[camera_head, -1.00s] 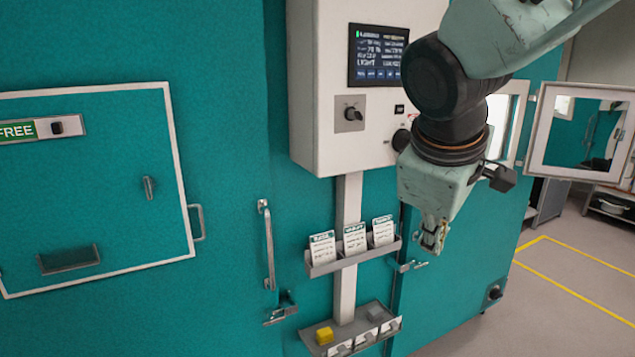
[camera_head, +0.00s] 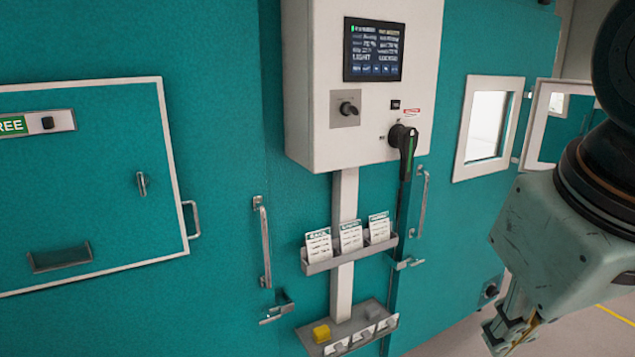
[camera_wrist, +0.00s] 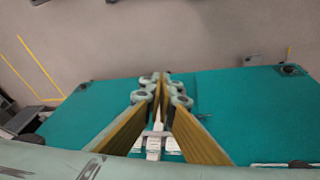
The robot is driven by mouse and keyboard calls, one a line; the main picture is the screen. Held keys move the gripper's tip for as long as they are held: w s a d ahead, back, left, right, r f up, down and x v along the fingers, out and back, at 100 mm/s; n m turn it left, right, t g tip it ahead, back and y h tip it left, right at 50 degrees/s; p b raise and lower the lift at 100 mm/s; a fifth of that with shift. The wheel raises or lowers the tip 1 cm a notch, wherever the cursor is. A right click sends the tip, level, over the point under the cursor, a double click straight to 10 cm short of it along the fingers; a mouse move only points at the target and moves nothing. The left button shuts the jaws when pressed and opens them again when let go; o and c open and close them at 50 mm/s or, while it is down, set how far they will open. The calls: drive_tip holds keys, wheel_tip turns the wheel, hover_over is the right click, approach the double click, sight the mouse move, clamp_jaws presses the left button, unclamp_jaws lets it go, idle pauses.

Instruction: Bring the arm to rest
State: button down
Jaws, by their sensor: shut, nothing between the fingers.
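My gripper (camera_head: 512,338) hangs at the lower right of the head view, in front of the teal chamber wall and apart from it. It points downward, and part of my arm above it is cut off by the right edge. In the wrist view the two fingers (camera_wrist: 161,80) meet at their tips, and nothing shows between them.
A white control box (camera_head: 365,95) with a screen and a black handle (camera_head: 404,150) is on the teal wall. A small window door (camera_head: 545,125) stands open at right.

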drive_tip(key=shift+m+y, duration=0.3)
drive_tip(key=shift+m, duration=0.6)
drive_tip(key=shift+s+a+f, duration=0.2)
drive_tip(key=shift+s, duration=0.65)
drive_tip(key=shift+s+a+f, duration=0.2)
drive_tip(key=shift+s+f, duration=0.05)
drive_tip(key=shift+s, duration=0.65)
drive_tip(key=shift+s+a+f, duration=0.2)
drive_tip(key=shift+s, duration=0.65)
